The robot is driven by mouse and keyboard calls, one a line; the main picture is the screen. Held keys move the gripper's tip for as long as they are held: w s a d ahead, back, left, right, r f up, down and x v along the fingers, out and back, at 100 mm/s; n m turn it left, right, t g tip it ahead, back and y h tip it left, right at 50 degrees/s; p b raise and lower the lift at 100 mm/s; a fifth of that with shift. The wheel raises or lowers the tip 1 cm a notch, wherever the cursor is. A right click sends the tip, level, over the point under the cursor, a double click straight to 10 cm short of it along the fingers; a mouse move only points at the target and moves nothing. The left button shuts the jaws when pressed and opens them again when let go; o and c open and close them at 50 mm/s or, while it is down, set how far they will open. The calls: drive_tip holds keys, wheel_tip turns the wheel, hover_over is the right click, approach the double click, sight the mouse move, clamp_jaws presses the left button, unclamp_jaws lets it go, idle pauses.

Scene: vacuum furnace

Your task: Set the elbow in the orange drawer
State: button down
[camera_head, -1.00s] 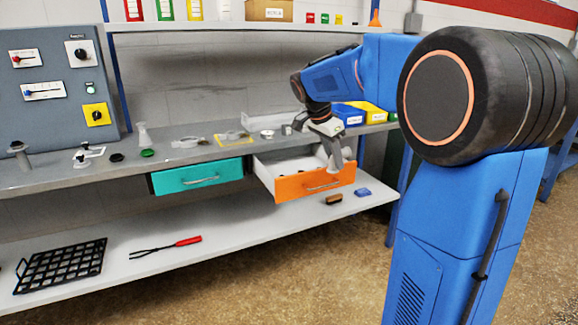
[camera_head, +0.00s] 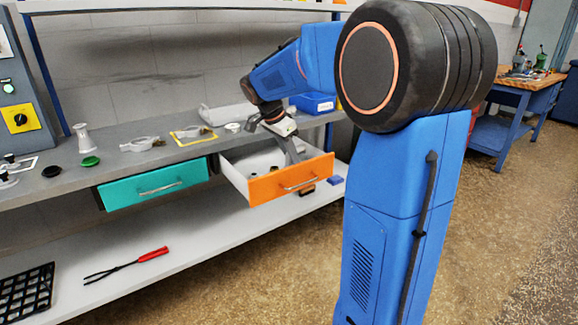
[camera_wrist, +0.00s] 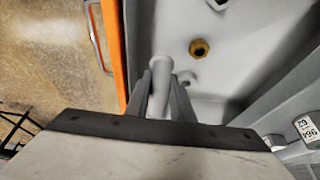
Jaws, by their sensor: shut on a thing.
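The orange drawer (camera_head: 262,188) is pulled open under the bench top. Its orange front also shows at the left of the wrist view (camera_wrist: 108,45). My gripper (camera_head: 296,157) reaches down into the drawer near its right side, behind the front. In the wrist view my gripper (camera_wrist: 161,85) is shut on the pale grey elbow (camera_wrist: 158,72), which stands between the two fingers, over the drawer floor. Its lower end is hidden, so I cannot tell whether it touches the floor. In the head view the elbow is not clearly seen.
Inside the drawer lie a brass-coloured fitting (camera_wrist: 199,48) and a white piece (camera_wrist: 187,78). A closed teal drawer (camera_head: 155,185) sits to the left. Clamps, discs and a blue bin (camera_head: 314,103) stand on the bench. Red-handled tongs (camera_head: 128,265) lie on the lower shelf.

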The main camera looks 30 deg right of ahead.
drive_tip(key=shift+f, duration=1.9)
drive_tip(key=c, duration=1.5)
unclamp_jaws()
drive_tip(key=shift+f, duration=0.1)
drive_tip(key=shift+c, duration=0.2)
drive_tip(key=v, duration=1.2)
